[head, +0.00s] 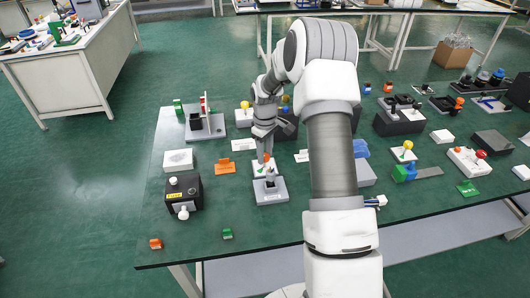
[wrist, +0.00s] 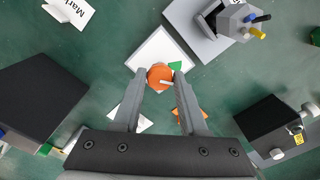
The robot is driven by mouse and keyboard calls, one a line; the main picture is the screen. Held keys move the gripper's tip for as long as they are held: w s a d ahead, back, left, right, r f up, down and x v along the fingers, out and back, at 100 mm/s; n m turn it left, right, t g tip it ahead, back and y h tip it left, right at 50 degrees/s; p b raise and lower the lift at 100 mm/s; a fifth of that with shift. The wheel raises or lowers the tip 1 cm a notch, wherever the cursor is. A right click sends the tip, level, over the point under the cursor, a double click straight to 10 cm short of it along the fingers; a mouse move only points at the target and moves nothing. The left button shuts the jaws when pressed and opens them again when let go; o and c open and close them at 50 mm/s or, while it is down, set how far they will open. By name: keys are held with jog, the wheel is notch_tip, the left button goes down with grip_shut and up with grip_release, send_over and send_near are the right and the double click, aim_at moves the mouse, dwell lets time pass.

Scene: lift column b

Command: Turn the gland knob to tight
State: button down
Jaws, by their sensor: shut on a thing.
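The gland knob (wrist: 160,77) is a round orange knob with a white pointer line, on a white plate (wrist: 152,47). A small green mark shows beside it in the wrist view. My gripper (wrist: 159,77) has its two fingers on either side of the knob and is shut on it. In the head view my gripper (head: 263,160) reaches down to the white plate. The orange knob shows only as a small patch there, partly hidden by the fingers. The pointer's setting is hard to read.
A grey plate with a post (head: 270,190) stands just in front of the white plate. A black box with a white knob (head: 181,190) stands to the left, and an orange piece (head: 225,167) lies between.

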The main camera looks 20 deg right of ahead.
aim_at(265, 156)
jog(key=shift+w+n, duration=0.1)
jog(key=shift+n, duration=0.5)
jog(key=shift+c, duration=2.2)
grip_release()
jog(key=shift+r, duration=0.15)
notch_tip(265, 156, up, 17)
jog(key=p, duration=0.1)
jog(key=shift+p, duration=0.4)
jog(key=shift+r, duration=0.1)
